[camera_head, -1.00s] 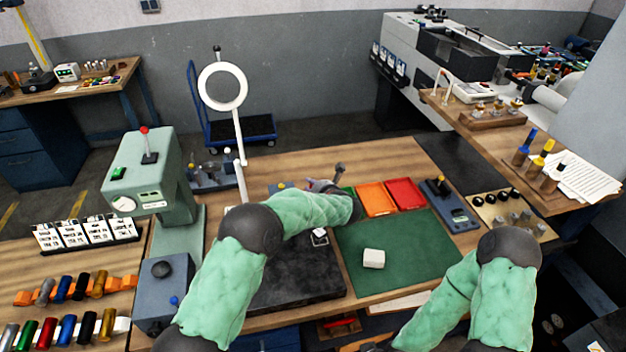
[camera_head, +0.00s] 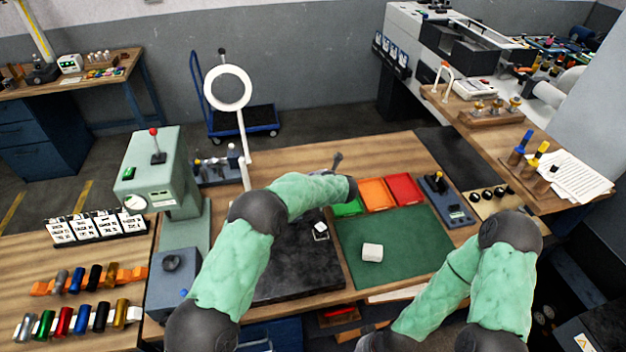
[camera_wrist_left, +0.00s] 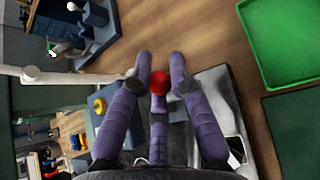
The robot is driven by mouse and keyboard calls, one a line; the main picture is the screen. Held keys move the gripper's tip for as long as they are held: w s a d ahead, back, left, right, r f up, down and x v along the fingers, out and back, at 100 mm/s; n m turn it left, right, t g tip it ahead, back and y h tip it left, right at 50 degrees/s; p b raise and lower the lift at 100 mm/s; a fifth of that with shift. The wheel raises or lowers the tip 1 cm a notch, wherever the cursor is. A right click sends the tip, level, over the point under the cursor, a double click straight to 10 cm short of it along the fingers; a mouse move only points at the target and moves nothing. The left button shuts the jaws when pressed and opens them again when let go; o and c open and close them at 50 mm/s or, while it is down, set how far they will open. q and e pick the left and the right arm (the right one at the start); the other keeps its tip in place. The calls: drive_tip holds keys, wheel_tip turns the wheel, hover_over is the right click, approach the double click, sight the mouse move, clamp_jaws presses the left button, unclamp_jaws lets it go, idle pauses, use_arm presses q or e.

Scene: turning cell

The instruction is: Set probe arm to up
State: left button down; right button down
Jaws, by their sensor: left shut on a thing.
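My left gripper (camera_wrist_left: 159,80) has purple fingers closed around a small red ball (camera_wrist_left: 159,84) in the left wrist view. The ball looks like a knob; the part it belongs to is hidden behind the fingers, so I cannot tell the probe arm's position. In the head view my left forearm and wrist reach over the dark slab (camera_head: 290,285) and hide this gripper and most of what it holds. A dark upright tip (camera_head: 337,161) shows just beyond the wrist. My right arm comes in at the lower right, and its gripper is out of view.
Green, orange (camera_head: 377,194) and red trays (camera_head: 405,188) stand beyond a green mat (camera_head: 420,240) bearing a white block (camera_head: 372,252). A ring lamp (camera_head: 228,88) and green press (camera_head: 150,180) stand left of my left arm. A blue control box (camera_head: 447,205) is at right.

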use_arm(q)
drive_tip(key=shift+w+r, duration=0.1)
drive_tip(key=shift+r, duration=0.2)
drive_tip(key=c, duration=1.2)
unclamp_jaws()
drive_tip(key=shift+o, duration=0.3)
drive_tip(key=shift+f, duration=0.15)
drive_tip(key=v, duration=1.2)
